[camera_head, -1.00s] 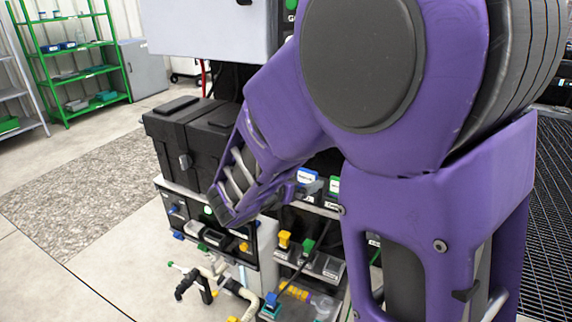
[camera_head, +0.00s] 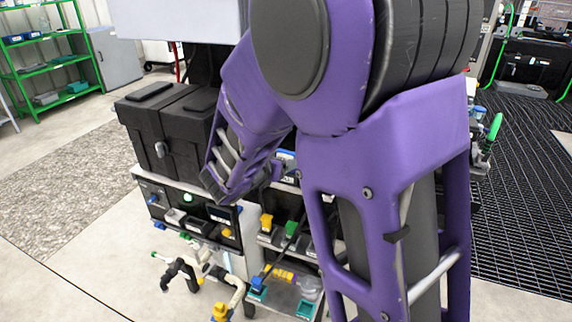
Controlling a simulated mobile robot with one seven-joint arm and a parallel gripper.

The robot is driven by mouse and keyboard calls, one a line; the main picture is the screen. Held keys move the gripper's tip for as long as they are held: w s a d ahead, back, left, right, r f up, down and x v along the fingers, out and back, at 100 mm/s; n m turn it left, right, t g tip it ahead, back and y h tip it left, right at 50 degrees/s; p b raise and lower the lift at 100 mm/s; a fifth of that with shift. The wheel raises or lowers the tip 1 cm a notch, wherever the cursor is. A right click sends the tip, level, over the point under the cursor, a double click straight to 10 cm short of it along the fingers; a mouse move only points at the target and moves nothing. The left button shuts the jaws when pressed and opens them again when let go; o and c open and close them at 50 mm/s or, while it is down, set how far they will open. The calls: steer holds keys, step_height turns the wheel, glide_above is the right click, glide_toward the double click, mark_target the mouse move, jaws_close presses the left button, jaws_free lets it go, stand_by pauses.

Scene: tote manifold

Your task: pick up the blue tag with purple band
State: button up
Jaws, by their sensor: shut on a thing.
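My gripper (camera_head: 268,174) shows only as a small dark shape at the end of my purple arm, in front of the tote unit. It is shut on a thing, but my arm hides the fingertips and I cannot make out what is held. A blue-and-white label (camera_head: 286,156) shows just beyond the gripper, partly covered by my arm; I cannot tell whether they touch. I cannot pick out the purple band of the blue tag. A blue piece (camera_head: 257,283) sits low on the unit's lower tray, apart from the gripper.
Black cases (camera_head: 170,125) stand on the unit left of my arm. Yellow (camera_head: 266,223) and green (camera_head: 291,229) pieces sit on a ledge below. Pipes (camera_head: 180,270) jut out at lower left. Open floor (camera_head: 80,270) lies left; dark grating (camera_head: 525,220) lies right.

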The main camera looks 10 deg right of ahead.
steer(key=shift+c, duration=0.3)
step_height(320, 180, up, 18)
steer(key=p, duration=0.5)
